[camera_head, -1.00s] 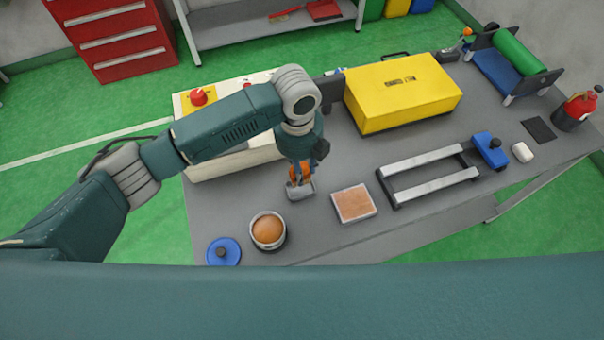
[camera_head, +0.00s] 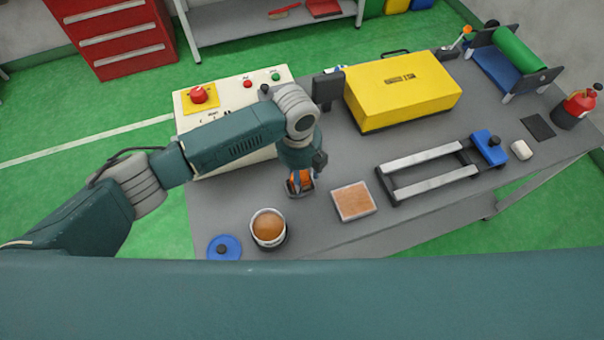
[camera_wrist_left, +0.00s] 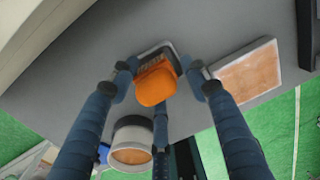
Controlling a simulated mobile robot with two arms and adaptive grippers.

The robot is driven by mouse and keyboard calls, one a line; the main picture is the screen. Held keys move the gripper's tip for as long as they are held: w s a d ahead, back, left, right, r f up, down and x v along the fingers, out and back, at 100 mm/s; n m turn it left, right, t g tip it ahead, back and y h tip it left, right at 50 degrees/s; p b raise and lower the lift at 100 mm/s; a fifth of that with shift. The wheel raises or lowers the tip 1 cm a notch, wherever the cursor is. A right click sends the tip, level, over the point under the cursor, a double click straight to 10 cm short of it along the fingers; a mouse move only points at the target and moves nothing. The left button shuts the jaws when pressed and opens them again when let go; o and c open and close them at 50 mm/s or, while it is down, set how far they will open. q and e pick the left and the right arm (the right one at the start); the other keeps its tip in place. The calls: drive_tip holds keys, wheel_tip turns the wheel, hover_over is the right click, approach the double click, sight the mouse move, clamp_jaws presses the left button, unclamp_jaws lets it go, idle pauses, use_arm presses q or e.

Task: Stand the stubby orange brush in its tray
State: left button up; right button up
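The stubby orange brush (camera_head: 299,184) is upright at the small silver-grey tray (camera_head: 290,192), low and within its outline. In the left wrist view the brush's orange top (camera_wrist_left: 155,86) is between my fingers, and the tray's pale rim (camera_wrist_left: 163,45) shows behind it. My left gripper (camera_head: 302,172) is above the tray, its fingers close around the brush on several sides. It looks shut on the brush, though the finger contacts are partly hidden. The brush's underside and its contact with the tray floor are hidden. My right gripper is not in view.
A copper-faced square plate (camera_head: 354,202) lies just right of the tray. An open round pot (camera_head: 268,228) and blue lid (camera_head: 223,247) are in front. A control box (camera_head: 240,88) and yellow case (camera_head: 402,88) stand behind.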

use_arm(q)
drive_tip(key=shift+r, duration=0.1)
drive_tip(key=shift+r, duration=0.65)
wheel_tip(320, 180, up, 11)
drive_tip(key=b, duration=0.3)
drive_tip(key=shift+a, duration=0.25)
drive_tip(key=shift+s, duration=0.1)
drive_tip(key=shift+s, duration=0.1)
